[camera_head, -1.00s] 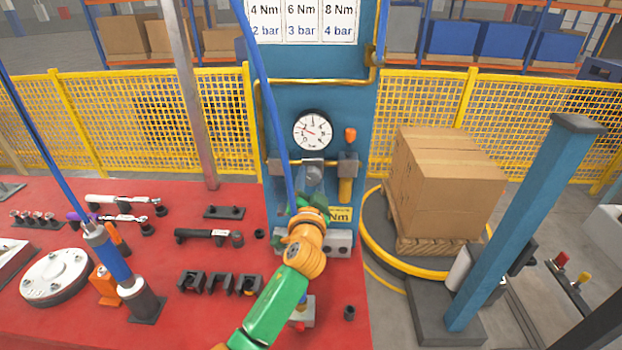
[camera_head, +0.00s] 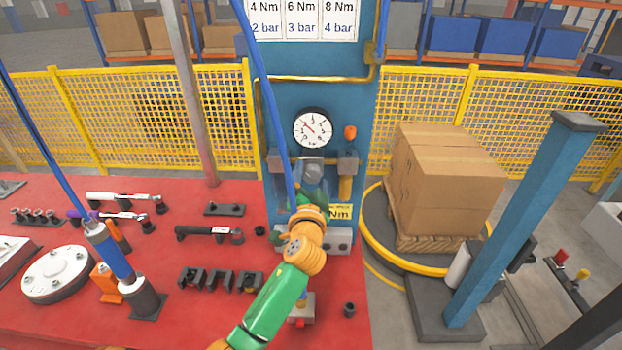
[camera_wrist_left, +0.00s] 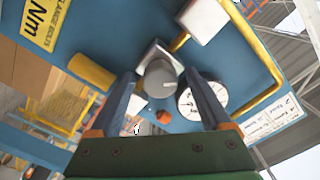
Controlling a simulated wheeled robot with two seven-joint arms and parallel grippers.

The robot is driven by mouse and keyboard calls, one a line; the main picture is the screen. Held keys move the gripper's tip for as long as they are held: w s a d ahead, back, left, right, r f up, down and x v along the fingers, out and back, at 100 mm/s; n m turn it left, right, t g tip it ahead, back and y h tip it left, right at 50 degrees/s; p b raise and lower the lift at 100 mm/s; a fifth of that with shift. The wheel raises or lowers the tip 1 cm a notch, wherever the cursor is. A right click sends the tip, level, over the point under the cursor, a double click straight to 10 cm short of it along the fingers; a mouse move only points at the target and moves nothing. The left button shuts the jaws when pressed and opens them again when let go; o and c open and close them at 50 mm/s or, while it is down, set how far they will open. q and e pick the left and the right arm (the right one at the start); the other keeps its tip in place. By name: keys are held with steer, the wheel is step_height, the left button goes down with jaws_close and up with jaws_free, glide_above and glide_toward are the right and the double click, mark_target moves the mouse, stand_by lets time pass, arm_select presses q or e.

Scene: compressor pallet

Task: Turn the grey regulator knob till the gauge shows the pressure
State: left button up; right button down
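The grey regulator knob (camera_wrist_left: 160,78) shows in the left wrist view between the two fingers of my left gripper (camera_wrist_left: 159,73). The fingers are spread, with a narrow gap on each side of the knob. In the head view my left gripper (camera_head: 311,192) is in front of the regulator (camera_head: 312,158), and it and the arm hide most of the knob there. The white round gauge (camera_head: 312,128) is above it, its needle slanting to the upper left; the scale is too small to read. The gauge also shows in the left wrist view (camera_wrist_left: 203,100). My right gripper is out of view.
A white chart (camera_head: 303,20) above pairs 4 Nm with 2 bar, 6 with 3 and 8 with 4. A blue hose (camera_head: 268,100) hangs before the panel, left of the gauge. Tools and black holders (camera_head: 208,235) stand on the red table (camera_head: 190,325).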

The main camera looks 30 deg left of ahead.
arm_select(q)
steer(key=b+v, duration=0.2)
steer(key=v, duration=0.5)
steer(key=shift+s, duration=0.1)
steer(key=shift+f, duration=0.1)
